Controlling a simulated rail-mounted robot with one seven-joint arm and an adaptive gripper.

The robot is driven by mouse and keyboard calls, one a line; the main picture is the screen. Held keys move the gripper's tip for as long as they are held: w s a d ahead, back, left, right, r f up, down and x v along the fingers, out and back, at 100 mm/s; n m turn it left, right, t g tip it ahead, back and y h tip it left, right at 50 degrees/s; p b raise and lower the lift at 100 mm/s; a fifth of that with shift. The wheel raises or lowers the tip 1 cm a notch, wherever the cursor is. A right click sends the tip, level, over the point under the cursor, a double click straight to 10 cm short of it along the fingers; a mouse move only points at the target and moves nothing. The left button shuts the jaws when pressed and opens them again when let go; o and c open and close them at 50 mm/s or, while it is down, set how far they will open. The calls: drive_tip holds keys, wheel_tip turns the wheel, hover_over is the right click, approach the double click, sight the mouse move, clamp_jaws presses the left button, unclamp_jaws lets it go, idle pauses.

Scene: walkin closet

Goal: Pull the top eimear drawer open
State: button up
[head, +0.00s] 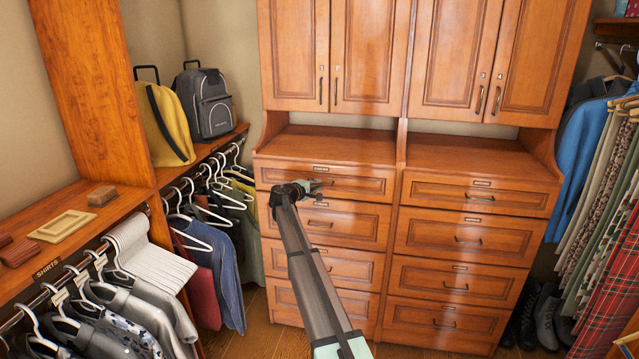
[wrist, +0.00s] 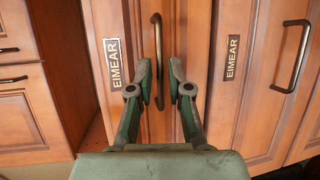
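The top eimear drawer (head: 365,186) is the upper drawer of the left column in the head view, and its front is flush with the cabinet. In the wrist view, turned sideways, its EIMEAR label (wrist: 115,65) sits beside its dark bar handle (wrist: 157,40). My gripper (head: 318,187) is at this drawer front, covering part of the handle in the head view. In the wrist view my gripper (wrist: 160,68) is open, with one finger on each side of the handle.
A second EIMEAR drawer (wrist: 258,70) with its own handle (wrist: 290,55) lies just below. Cabinet doors (head: 365,50) hang above the counter recess. Hanging clothes (head: 215,260) stand to the left, and more clothes (head: 590,190) to the right. The floor before the drawers looks clear.

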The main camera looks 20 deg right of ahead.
drive_tip(key=shift+x, duration=1.35)
clamp_jaws()
drive_tip(key=shift+a, duration=0.1)
